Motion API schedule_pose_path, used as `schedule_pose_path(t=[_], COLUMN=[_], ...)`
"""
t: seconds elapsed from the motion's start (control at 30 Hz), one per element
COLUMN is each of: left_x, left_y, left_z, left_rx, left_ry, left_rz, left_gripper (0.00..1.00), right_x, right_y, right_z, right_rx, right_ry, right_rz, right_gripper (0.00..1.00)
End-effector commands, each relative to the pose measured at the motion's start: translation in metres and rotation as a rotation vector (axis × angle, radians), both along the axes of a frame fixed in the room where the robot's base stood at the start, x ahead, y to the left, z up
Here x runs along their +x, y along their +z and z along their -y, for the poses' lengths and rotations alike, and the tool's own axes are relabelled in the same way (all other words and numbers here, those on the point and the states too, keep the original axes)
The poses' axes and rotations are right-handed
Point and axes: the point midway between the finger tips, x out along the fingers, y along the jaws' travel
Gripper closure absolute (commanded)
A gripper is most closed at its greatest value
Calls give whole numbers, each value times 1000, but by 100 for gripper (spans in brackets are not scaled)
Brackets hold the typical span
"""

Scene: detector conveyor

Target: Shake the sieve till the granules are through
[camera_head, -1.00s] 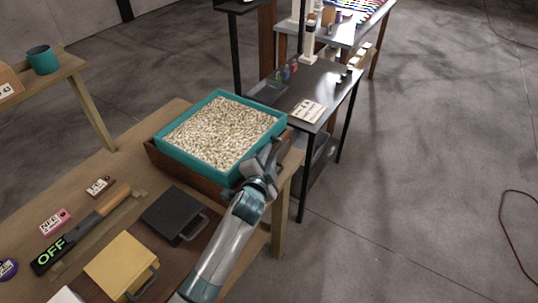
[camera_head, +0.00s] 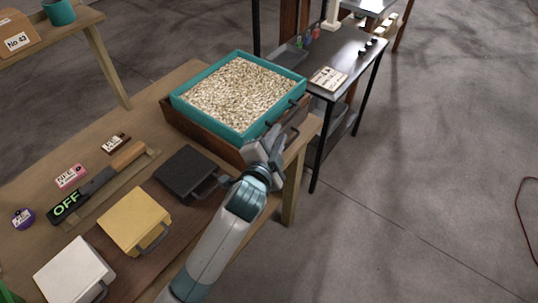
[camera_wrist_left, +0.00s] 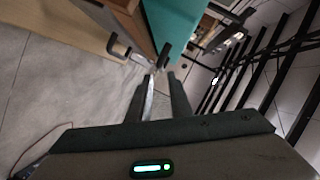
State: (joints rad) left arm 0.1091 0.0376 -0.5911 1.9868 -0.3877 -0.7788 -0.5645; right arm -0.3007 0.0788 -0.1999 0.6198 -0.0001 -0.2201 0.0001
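The teal square sieve (camera_head: 208,114) is full of pale granules (camera_head: 240,92). It sits level on a brown wooden box (camera_head: 192,125) at the table's far right corner. A dark handle (camera_head: 293,107) shows on its right side. My left gripper (camera_head: 277,142) is just off the sieve's near right corner. In the left wrist view its two fingers (camera_wrist_left: 162,76) stand apart with nothing between them. The teal sieve wall (camera_wrist_left: 175,20) and a dark handle end (camera_wrist_left: 164,54) lie just beyond the fingertips. My right gripper is not in view.
Black (camera_head: 186,172), yellow (camera_head: 135,220) and white (camera_head: 75,270) handled blocks lie on the wooden table (camera_head: 150,105). An OFF-marked bar (camera_head: 90,190) and small labelled tags lie left of them. A dark side table (camera_head: 350,60) stands behind right. Open floor lies right.

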Motion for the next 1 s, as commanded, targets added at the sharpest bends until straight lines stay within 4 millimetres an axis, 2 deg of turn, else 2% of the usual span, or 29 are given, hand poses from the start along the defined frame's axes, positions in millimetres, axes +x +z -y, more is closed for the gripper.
schedule_pose_path(t=[0.2,0.4,0.6,0.87,0.93,1.0], left_x=[-37,-60,-69,-69,-69,-69], left_y=[6,12,16,16,16,14], left_z=[-11,-18,-21,-21,-21,-21], left_rx=[-1,0,0,0,0,0], left_ry=[0,0,1,0,0,1], left_rz=[0,0,0,-1,-1,-4], left_gripper=[82,82,82,82,82,82], right_x=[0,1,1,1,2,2], right_y=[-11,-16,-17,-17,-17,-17], right_z=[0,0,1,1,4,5], right_rx=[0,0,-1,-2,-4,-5], right_ry=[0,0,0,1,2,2], right_rz=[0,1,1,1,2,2], right_gripper=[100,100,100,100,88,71])
